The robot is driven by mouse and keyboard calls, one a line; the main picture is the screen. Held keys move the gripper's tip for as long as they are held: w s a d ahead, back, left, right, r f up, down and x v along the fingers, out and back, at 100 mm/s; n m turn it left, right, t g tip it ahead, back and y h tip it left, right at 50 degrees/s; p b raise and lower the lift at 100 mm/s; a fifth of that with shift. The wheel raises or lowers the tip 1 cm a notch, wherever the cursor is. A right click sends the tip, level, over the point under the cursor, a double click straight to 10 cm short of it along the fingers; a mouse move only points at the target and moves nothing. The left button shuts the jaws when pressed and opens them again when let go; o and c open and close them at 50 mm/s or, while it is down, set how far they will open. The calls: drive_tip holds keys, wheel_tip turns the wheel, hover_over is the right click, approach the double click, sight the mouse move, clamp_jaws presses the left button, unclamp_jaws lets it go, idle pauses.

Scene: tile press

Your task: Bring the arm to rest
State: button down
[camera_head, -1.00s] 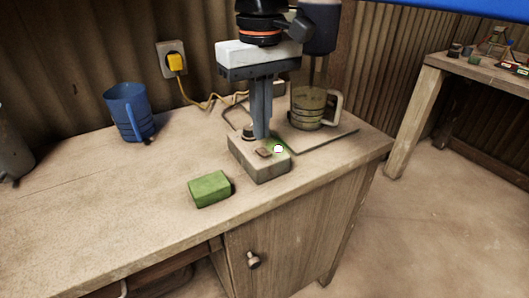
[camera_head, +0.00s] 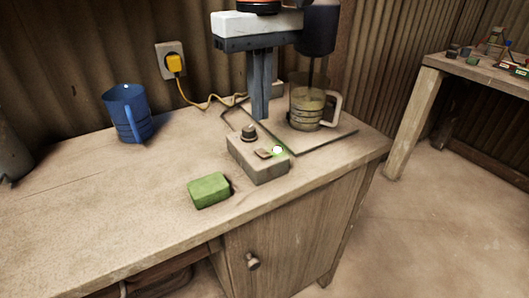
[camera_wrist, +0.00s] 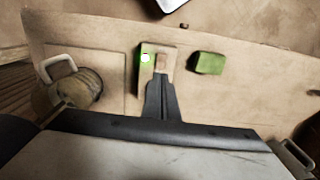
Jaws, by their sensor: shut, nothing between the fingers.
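My gripper (camera_head: 260,112) points down above the bench, its dark fingers shut together with nothing between them. In the head view its tips show just behind a beige control box (camera_head: 259,160), which has a dark knob, a small reddish switch and a lit green-white lamp. The wrist view shows the closed fingers (camera_wrist: 161,82) over the same box (camera_wrist: 150,60), its lamp glowing. From these views I cannot tell the exact height of the tips, but they look apart from the box.
A green block (camera_head: 209,190) lies left of the box. A glass jug (camera_head: 307,110) with a handle stands on a plate behind right. The front left bench top is clear.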

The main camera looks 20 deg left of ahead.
drive_tip(key=w+d+f+m+t, duration=0.1)
drive_tip(key=w+d+f+m, duration=0.15)
drive_tip(key=d, duration=0.65)
drive_tip(key=w+d+f+m+y, duration=0.1)
drive_tip(key=d+f, duration=0.2)
drive_tip(key=d, duration=0.5)
drive_tip(key=w+d+f+m+t, duration=0.1)
drive_tip(key=w+d+f, duration=0.15)
drive_tip(key=d, duration=0.65)
drive_tip(key=s+d+f+m+t, duration=0.1)
drive_tip(key=s+d+f, duration=0.3)
drive_tip(key=d+f, duration=0.4)
drive_tip(key=s+d+f+m+t+h, duration=0.1)
drive_tip(key=s+d+f+m, duration=0.3)
drive_tip(key=d+f, duration=0.4)
drive_tip(key=shift+s+d+f+t, duration=0.3)
drive_tip(key=shift+s+d+t, duration=0.1)
drive_tip(key=shift+s+d, duration=0.45)
